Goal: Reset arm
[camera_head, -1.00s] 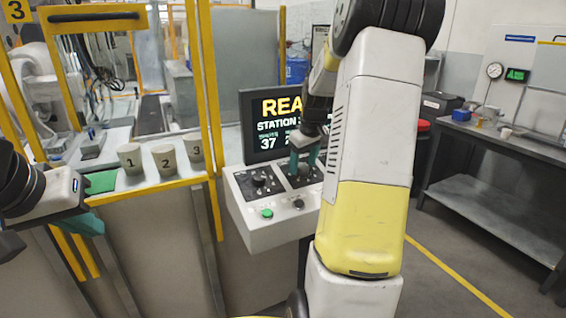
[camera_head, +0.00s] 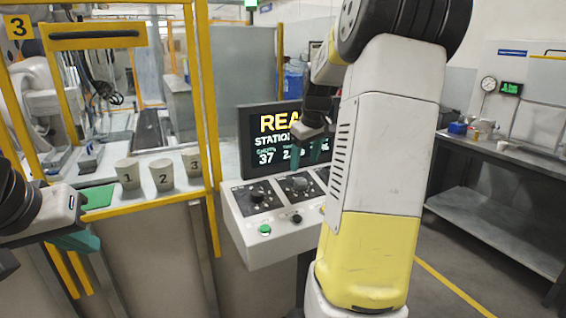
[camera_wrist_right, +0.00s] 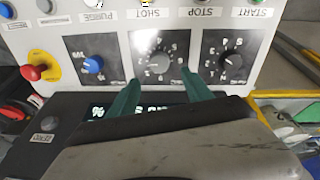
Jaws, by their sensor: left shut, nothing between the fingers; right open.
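My right gripper (camera_head: 309,152) is open and empty above the control console (camera_head: 243,221), in front of the monitor. In the right wrist view, its two teal fingers (camera_wrist_right: 157,92) point at the panel, either side of and short of the middle grey knob (camera_wrist_right: 158,64). A black knob (camera_wrist_right: 231,60) and a blue knob (camera_wrist_right: 92,64) flank it.
A monitor (camera_head: 262,157) stands behind the console. Three numbered cups (camera_head: 127,173) stand on the counter near a green pad (camera_head: 97,197). A red emergency button (camera_wrist_right: 34,72) sits on the panel. A grey workbench (camera_head: 500,150) stands right; the floor before it is clear.

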